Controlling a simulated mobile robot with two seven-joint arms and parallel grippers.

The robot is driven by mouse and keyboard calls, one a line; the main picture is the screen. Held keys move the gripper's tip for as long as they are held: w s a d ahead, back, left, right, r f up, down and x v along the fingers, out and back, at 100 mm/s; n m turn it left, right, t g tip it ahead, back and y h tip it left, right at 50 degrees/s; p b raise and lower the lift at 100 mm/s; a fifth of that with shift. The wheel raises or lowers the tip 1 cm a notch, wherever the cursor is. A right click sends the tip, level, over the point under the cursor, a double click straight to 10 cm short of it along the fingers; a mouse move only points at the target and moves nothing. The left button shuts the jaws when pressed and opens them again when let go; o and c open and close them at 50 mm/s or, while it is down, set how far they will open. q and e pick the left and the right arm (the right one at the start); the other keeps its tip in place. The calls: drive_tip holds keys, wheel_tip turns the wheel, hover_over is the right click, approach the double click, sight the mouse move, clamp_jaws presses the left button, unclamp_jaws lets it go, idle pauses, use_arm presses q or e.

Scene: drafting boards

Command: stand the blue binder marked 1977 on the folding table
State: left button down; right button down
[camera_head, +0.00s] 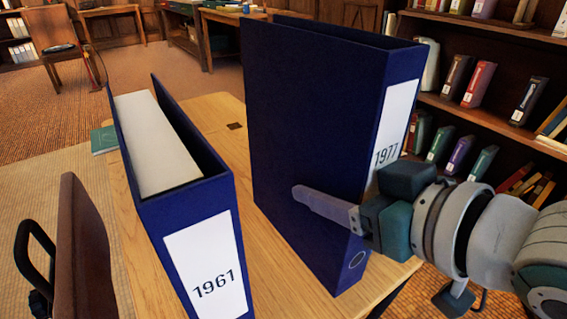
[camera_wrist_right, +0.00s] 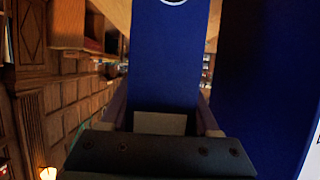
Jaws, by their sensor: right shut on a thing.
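The blue binder marked 1977 (camera_head: 310,120) is upright, its white spine label facing me, over the right part of a light wooden table (camera_head: 262,275). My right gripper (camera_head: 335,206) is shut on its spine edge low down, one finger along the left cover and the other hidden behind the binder. In the right wrist view the spine (camera_wrist_right: 165,65) lies between the fingers. I cannot tell whether its base touches the tabletop. I cannot tell whether this table is the folding table. My left gripper is not in view.
A blue binder marked 1961 (camera_head: 185,205), with white paper inside, is upright to the left; a gap separates the two. A green book (camera_head: 104,139) lies at the table's left edge. A chair (camera_head: 82,250) is at lower left. Bookshelves (camera_head: 490,105) stand on the right.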

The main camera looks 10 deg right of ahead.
drive_tip(key=shift+f+b, duration=0.85)
drive_tip(key=shift+f, duration=1.3)
drive_tip(key=shift+f, duration=0.15)
drive_tip(key=shift+c, duration=0.6)
unclamp_jaws()
